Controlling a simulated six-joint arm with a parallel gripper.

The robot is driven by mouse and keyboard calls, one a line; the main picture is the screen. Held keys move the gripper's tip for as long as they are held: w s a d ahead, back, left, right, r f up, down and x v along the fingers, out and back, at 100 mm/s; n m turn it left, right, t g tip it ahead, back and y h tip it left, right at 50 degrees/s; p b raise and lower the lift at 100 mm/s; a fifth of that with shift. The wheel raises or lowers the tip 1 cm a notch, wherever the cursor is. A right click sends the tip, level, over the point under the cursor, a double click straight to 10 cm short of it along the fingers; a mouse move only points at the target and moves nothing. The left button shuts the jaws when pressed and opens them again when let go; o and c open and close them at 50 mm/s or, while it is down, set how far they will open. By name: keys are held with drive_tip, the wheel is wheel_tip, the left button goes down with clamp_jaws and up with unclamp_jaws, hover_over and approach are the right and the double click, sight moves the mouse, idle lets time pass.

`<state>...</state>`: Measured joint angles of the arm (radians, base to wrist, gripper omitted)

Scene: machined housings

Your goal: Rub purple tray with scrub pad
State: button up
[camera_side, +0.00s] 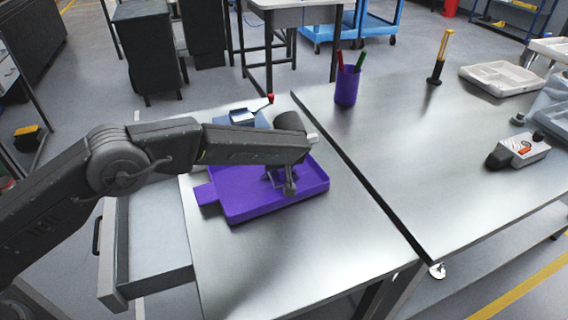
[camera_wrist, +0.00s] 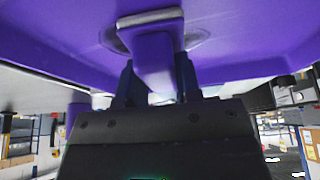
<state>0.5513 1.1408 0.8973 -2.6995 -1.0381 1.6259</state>
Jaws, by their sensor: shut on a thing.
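The purple tray (camera_side: 240,203) lies on the near metal table, with a tab sticking out at its left side. It also fills the top of the wrist view (camera_wrist: 55,38). My gripper (camera_side: 284,181) reaches down into the tray toward its right half. In the wrist view my gripper (camera_wrist: 154,82) is shut on a purple grip with a greyish plate, which I take to be the scrub pad (camera_wrist: 153,50). The plate appears against or very close to the tray's surface; exact contact cannot be told. In the side view my gripper mostly hides the pad.
A blue device with a red-knobbed lever (camera_side: 245,119) stands behind the tray. A purple cup with pens (camera_side: 347,88), a yellow-handled tool (camera_side: 439,60), a white tray (camera_side: 500,80) and a grey box (camera_side: 523,150) stand on the right table. An open drawer (camera_side: 152,240) is at left. The front tabletop is clear.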

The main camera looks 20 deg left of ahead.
drive_tip(key=shift+s+a, duration=0.65)
drive_tip(key=shift+a, duration=0.1)
drive_tip(key=shift+w+d, duration=0.6)
drive_tip(key=shift+w, duration=0.2)
drive_tip(key=shift+w+d, duration=0.6)
drive_tip(key=shift+w, duration=0.15)
drive_tip(key=shift+s+a, duration=1.2)
drive_tip(key=shift+s, duration=0.2)
drive_tip(key=shift+s+r, duration=0.1)
drive_tip(key=shift+r, duration=0.05)
wheel_tip(320, 180, up, 8)
